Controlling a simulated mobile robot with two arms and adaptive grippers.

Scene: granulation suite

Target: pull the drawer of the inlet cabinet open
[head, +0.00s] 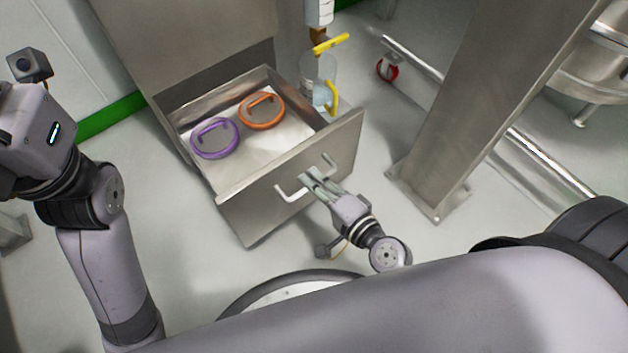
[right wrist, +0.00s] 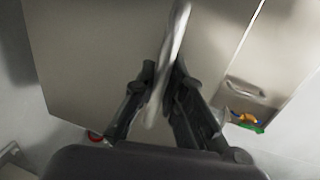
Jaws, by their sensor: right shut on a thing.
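The steel inlet cabinet (head: 185,35) stands at the upper left of the head view. Its drawer (head: 242,205) is pulled out, with the inside showing. My right gripper (head: 308,180) is shut on the bar handle (head: 291,193) on the drawer front. In the right wrist view the handle (right wrist: 168,65) runs between the two fingers (right wrist: 163,90). A purple ring-shaped item (head: 215,152) and an orange one (head: 262,125) lie inside the drawer. My left arm shows at the left of the head view; its fingers are not in view.
A steel post (head: 490,110) with a foot plate stands right of the drawer. A clear container (head: 318,80) with yellow handles is behind the drawer's right side. A red caster (head: 388,68) is farther back. The floor left of the drawer is clear.

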